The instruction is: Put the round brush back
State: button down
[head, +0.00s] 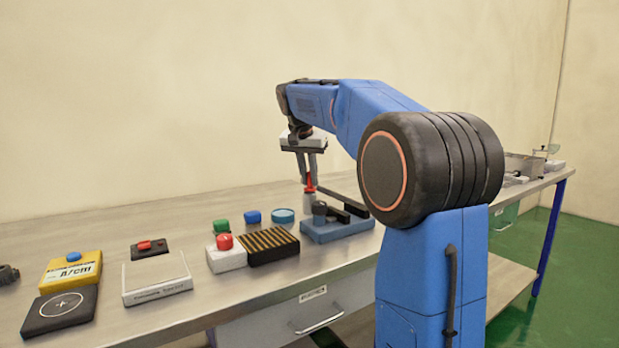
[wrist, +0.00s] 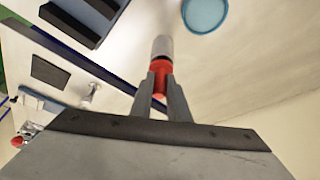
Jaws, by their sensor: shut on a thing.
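My gripper (head: 309,178) points down over the bench, its fingers closed on a slim red piece with a pale grey cylindrical end, which I take to be the round brush (head: 310,184). In the wrist view the brush (wrist: 162,52) sticks out past the fingertips (wrist: 159,90), roughly in line with them. A blue holder block (head: 330,234) with dark upright parts stands just below and to the right of the gripper in the head view. I cannot tell whether the brush touches it. Part of the holder (wrist: 88,14) shows at the top left of the wrist view, apart from the brush.
A light blue round dish (head: 284,215) stands left of the holder. A black-and-gold striped block (head: 268,244), red and green buttons, a white box (head: 157,278) and a yellow box (head: 80,270) lie further left. The back of the bench (head: 150,218) is clear.

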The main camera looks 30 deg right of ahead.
jog(key=shift+f, duration=0.45)
jog(key=c, duration=1.7)
grip_release()
jog(key=shift+r, duration=0.1)
jog(key=shift+r, duration=0.3)
jog(key=v, duration=1.2)
